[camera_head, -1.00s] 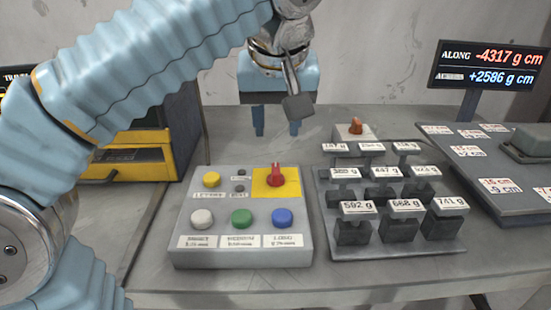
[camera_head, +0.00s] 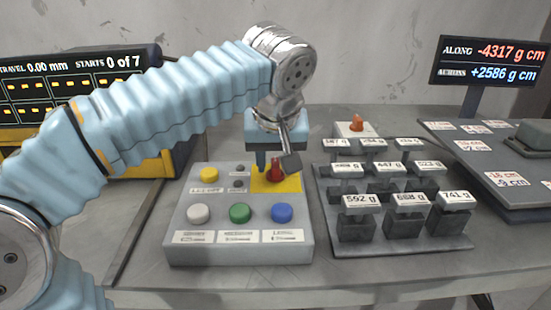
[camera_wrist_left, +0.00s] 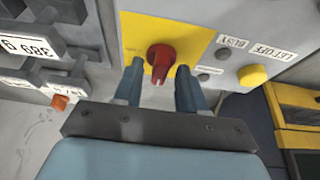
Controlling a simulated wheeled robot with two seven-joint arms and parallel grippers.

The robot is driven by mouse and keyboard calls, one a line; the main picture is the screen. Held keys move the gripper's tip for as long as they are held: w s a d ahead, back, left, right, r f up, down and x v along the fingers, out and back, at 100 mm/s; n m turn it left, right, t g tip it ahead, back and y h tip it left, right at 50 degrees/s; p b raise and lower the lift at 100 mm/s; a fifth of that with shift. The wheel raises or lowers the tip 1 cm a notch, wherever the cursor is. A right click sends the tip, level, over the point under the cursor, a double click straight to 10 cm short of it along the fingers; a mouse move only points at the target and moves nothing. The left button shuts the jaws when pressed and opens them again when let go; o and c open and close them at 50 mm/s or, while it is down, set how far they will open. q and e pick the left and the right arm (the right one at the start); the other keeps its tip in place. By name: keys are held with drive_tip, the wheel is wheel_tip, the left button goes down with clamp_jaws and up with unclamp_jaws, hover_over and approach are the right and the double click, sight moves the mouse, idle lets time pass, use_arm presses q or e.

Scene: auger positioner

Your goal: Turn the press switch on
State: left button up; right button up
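The press switch is a red rotary knob (camera_head: 275,172) on a yellow plate (camera_head: 291,184) at the back right of the grey control box (camera_head: 180,240). The knob also shows in the left wrist view (camera_wrist_left: 161,58), with its pointer toward the gripper. My left gripper (camera_head: 270,160) points down over the knob. In the left wrist view my left gripper (camera_wrist_left: 160,72) is open, one fingertip on each side of the knob. Gaps show beside the knob; I cannot tell how deep the fingertips reach. My right gripper is not in view.
The box also carries yellow (camera_head: 209,174), white (camera_head: 198,213), green (camera_head: 240,213) and blue (camera_head: 282,212) buttons. A rack of labelled weights (camera_head: 400,242) stands close at the right. A small orange knob (camera_head: 357,123) is behind it. A display (camera_head: 490,63) stands at the back right.

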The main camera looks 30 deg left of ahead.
use_arm(q)
clamp_jaws()
drive_tip(key=shift+m, duration=0.3)
drive_tip(key=m+h, duration=0.1)
drive_tip(key=m, duration=0.1)
drive_tip(key=shift+a+m+t, duration=0.1)
drive_tip(key=shift+m+t, duration=0.2)
drive_tip(key=shift+m, duration=0.1)
drive_tip(key=m+h, duration=0.1)
drive_tip(key=m, duration=0.1)
drive_tip(key=shift+r+m, duration=0.1)
drive_tip(key=shift+m, duration=0.2)
drive_tip(key=m+h, duration=0.1)
drive_tip(key=m, duration=0.2)
drive_tip(key=m+h+p, duration=0.1)
drive_tip(key=m, duration=0.2)
drive_tip(key=shift+a+h+p, duration=0.2)
drive_tip(key=shift+h+p, duration=0.1)
drive_tip(key=m+g, duration=0.1)
drive_tip(key=m, duration=0.2)
drive_tip(key=m+h+p, duration=0.1)
drive_tip(key=m, duration=0.2)
drive_tip(key=shift+w+a+g+h, duration=0.1)
drive_tip(key=shift+a+g+h, duration=0.05)
drive_tip(key=shift+g+h, duration=0.2)
drive_tip(key=shift+o, duration=0.6)
unclamp_jaws()
